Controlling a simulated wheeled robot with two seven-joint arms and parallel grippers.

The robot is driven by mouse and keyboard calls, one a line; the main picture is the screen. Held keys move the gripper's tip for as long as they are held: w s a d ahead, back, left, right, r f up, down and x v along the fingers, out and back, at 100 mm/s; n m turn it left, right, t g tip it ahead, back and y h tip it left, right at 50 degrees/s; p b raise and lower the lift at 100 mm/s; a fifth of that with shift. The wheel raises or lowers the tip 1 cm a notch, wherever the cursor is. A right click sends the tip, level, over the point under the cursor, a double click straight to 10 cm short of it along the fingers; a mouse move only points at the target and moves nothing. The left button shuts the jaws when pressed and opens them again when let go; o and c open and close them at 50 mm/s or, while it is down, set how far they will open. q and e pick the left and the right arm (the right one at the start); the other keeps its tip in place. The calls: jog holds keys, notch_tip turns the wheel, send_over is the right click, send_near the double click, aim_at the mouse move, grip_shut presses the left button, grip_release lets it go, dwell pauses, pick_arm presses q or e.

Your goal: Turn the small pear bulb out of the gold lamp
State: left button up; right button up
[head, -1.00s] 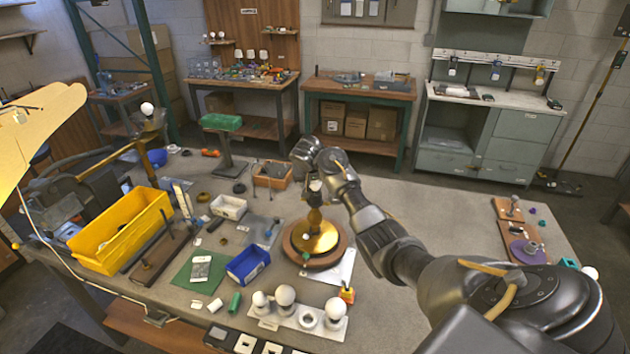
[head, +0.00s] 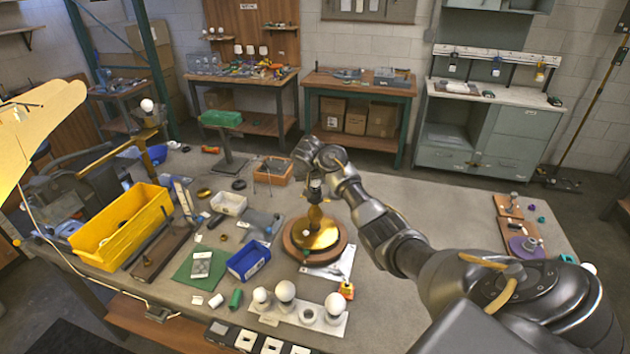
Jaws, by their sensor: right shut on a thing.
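The gold lamp (head: 317,234) stands upright on a round wooden base (head: 340,243) near the middle of the workbench. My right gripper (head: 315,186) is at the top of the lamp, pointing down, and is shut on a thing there. That spot is where the small pear bulb would sit, but the gripper hides it, so I cannot make out the bulb's shape or how far it stands in the socket. My left gripper does not show.
A white holder (head: 328,325) with several round white bulbs and an empty-looking ring is at the front. A blue bin (head: 249,261) and a yellow bin (head: 122,226) stand to the left. An orange tray (head: 273,171) lies behind the lamp.

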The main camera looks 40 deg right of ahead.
jog(key=n+t+y, duration=0.1)
jog(key=n, duration=0.2)
jog(key=shift+y, duration=0.3)
jog(key=n+t+y, duration=0.1)
jog(key=n, duration=0.2)
jog(key=shift+n+y, duration=0.4)
jog(key=shift+r+n, duration=0.1)
jog(key=shift+n, duration=0.2)
jog(key=n+y, duration=0.2)
jog(key=n, duration=0.1)
jog(key=shift+d, duration=0.1)
jog(key=n+y, duration=0.1)
jog(key=n, duration=0.2)
jog(key=shift+y, duration=0.3)
jog(key=shift+n, duration=0.3)
